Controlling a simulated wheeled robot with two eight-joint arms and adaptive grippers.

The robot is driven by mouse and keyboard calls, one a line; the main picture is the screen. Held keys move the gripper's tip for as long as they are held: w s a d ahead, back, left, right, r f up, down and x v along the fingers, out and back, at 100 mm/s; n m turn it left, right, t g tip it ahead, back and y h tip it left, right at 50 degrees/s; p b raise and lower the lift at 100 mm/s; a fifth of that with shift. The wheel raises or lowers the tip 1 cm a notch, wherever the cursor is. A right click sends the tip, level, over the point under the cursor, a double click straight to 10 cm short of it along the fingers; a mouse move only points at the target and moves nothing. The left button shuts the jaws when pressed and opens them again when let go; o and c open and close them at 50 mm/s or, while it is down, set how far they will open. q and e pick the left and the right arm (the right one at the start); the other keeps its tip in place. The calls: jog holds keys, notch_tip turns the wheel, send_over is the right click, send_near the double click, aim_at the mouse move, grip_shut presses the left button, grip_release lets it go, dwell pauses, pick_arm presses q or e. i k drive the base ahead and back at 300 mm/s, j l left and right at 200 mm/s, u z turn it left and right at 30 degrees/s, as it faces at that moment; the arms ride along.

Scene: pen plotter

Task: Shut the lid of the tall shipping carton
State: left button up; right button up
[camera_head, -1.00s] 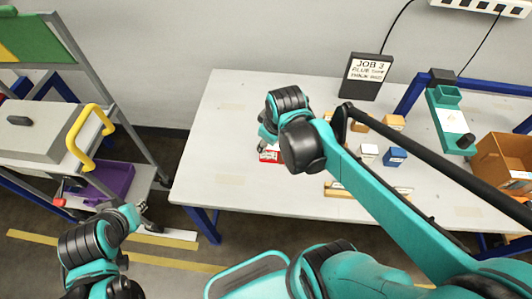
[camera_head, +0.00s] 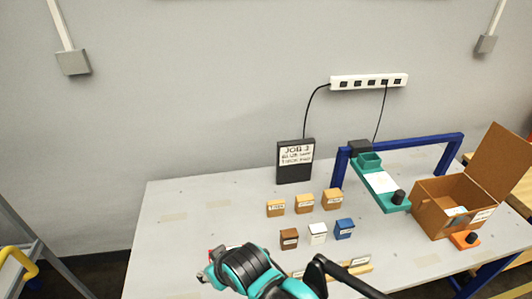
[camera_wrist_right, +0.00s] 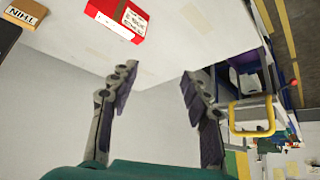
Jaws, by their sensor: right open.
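The tall shipping carton (camera_head: 442,212) is a brown box at the right end of the table. Its lid (camera_head: 497,165) stands up, open, tilted back on the right side. A white-labelled item shows inside the carton. My right gripper (camera_wrist_right: 158,90) is open and empty in the right wrist view, with a red box (camera_wrist_right: 117,17) beyond its fingers. In the head view my right arm's wrist (camera_head: 245,268) is at the front of the table, well left of the carton; its fingers are mostly hidden. My left gripper is out of view.
A teal and blue plotter (camera_head: 385,188) stands just left of the carton. An orange piece with a black knob (camera_head: 466,239) sits before the carton. Several small labelled blocks (camera_head: 304,204) and a black job sign (camera_head: 295,161) are mid-table. The table's left part is clear.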

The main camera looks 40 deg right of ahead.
aim_at(502, 158)
jog(key=z, duration=3.25)
